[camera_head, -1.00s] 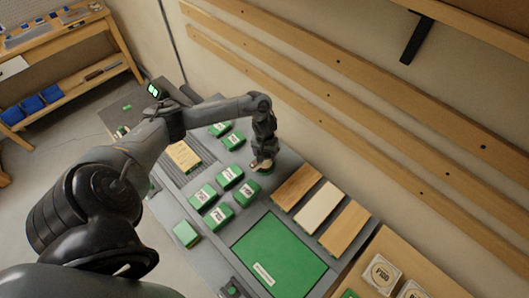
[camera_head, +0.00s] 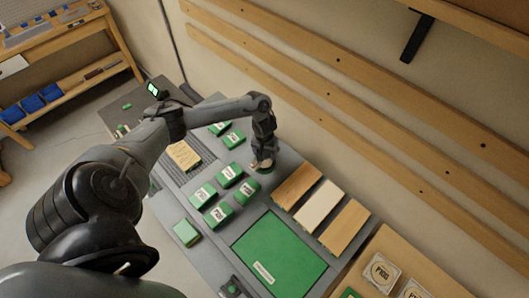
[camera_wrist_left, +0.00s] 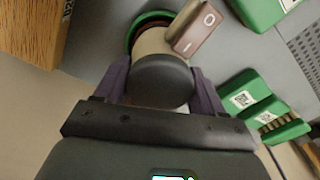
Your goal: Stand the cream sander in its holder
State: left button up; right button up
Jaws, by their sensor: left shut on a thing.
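The cream sander (camera_wrist_left: 152,45) has a dark round top and a brown block with a light ring mark on its side. In the left wrist view it sits between the two fingers of my left gripper (camera_wrist_left: 160,85), which is shut on it. A round green holder rim (camera_wrist_left: 133,30) shows around the sander's far side, below it; I cannot tell whether the sander is fully seated. In the head view my left gripper (camera_head: 263,152) points down over the sander (camera_head: 260,162) at the bench's back edge. My right gripper is not in view.
Several green labelled blocks (camera_head: 217,215) stand left of the gripper. Three boards (camera_head: 319,207) lie to the right, with a green mat (camera_head: 279,255) in front. The wall with wooden rails (camera_head: 330,95) is close behind.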

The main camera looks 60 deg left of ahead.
pick_arm(q)
jog(key=shift+f, duration=0.6)
jog(key=o, duration=1)
jog(key=shift+o, duration=0.9)
